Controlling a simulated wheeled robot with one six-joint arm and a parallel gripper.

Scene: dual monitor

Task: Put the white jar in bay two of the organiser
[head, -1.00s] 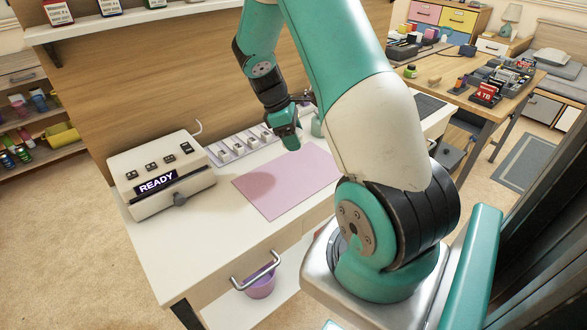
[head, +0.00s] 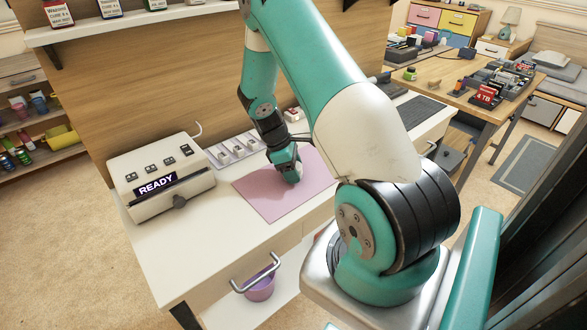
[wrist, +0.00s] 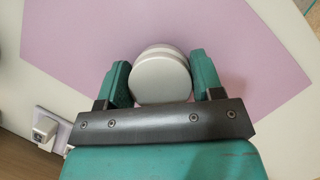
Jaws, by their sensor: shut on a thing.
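The white jar (wrist: 162,76) shows in the wrist view as a round white lid between the two fingers. My gripper (wrist: 162,78) is shut on its sides, over the pink mat. In the head view my gripper (head: 291,176) is low over the middle of the pink mat (head: 262,202), and the jar is mostly hidden by it. I cannot tell whether the jar touches the mat. A pale strip with several divided slots, which looks like the organiser (head: 213,160), lies behind the mat to the left; my arm hides its right part.
A cream machine reading READY (head: 160,178) stands at the left of the white desk (head: 190,245). A wooden back panel (head: 150,90) rises behind. A dark keyboard (head: 423,108) lies at the desk's right. The front part of the desk is clear.

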